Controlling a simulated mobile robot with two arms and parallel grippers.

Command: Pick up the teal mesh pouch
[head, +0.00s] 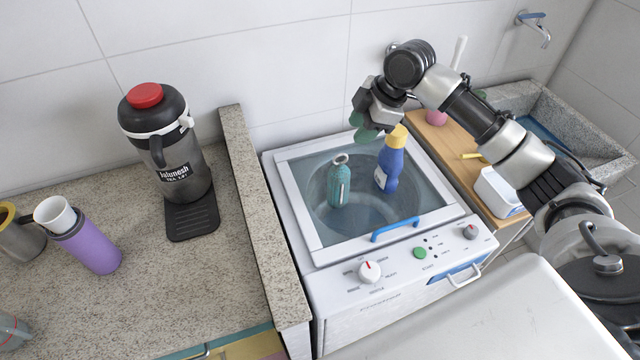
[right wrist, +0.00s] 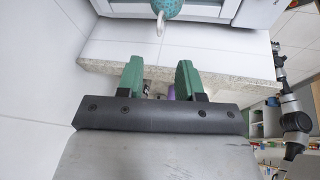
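The teal mesh pouch (head: 339,186) stands on the glass lid of the white washing machine (head: 337,310), with a pale ring at its top. It also shows at the top edge of the right wrist view (right wrist: 172,8), partly cut off. My right gripper (head: 363,128), with green fingers, is above the back of the machine, behind and slightly right of the pouch and apart from it. In the right wrist view its fingers (right wrist: 160,78) are spread with nothing held between them.
A blue bottle (head: 389,165) with a yellow cap stands close right of the pouch, near my right gripper. A granite ledge (head: 258,220) borders the machine on the left. A black jug (head: 168,150), a purple tumbler (head: 92,247) and a steel mug (head: 18,235) stand on the counter.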

